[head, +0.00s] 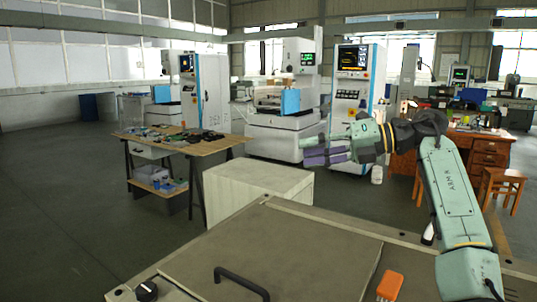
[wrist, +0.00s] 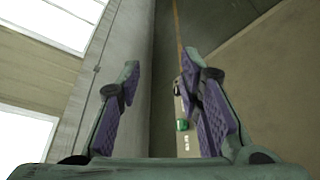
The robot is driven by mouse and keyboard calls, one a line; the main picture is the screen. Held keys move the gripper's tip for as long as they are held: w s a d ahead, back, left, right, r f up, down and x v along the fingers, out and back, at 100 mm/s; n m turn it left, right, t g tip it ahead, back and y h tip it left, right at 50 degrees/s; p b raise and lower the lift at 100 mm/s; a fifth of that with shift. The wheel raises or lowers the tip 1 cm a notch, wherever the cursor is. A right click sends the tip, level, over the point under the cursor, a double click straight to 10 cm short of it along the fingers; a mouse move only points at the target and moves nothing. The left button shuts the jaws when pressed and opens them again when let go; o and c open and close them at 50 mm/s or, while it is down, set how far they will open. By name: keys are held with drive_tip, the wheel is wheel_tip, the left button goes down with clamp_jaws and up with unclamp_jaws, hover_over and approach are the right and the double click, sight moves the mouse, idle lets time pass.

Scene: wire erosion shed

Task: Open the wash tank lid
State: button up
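The wash tank lid (head: 290,250) is a flat grey-beige panel at the bottom of the head view. It lies level with the tank top (head: 405,250) around it and looks closed. A black bar handle (head: 242,279) stands on its near part, cut off by the lower picture edge. My gripper (head: 308,150) is raised beyond the lid, apart from it, with its fingers pointing left. In the wrist view my gripper (wrist: 158,72) has its purple-padded fingers spread, with nothing between them. I cannot make out the lid in the wrist view.
An orange object (head: 390,285) sits right of the lid, and a black knob (head: 147,290) is at the left corner. A pale box (head: 235,192) stands just beyond the tank. A cluttered workbench (head: 225,144) is at the left. Open floor (head: 60,215) lies further left.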

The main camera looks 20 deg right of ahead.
drive_tip(key=p+x, duration=0.2)
drive_tip(key=x, duration=0.8)
drive_tip(key=shift+c, duration=0.4)
clamp_jaws()
idle(0.4)
drive_tip(key=shift+o, duration=0.4)
unclamp_jaws()
drive_tip(key=v, duration=1.2)
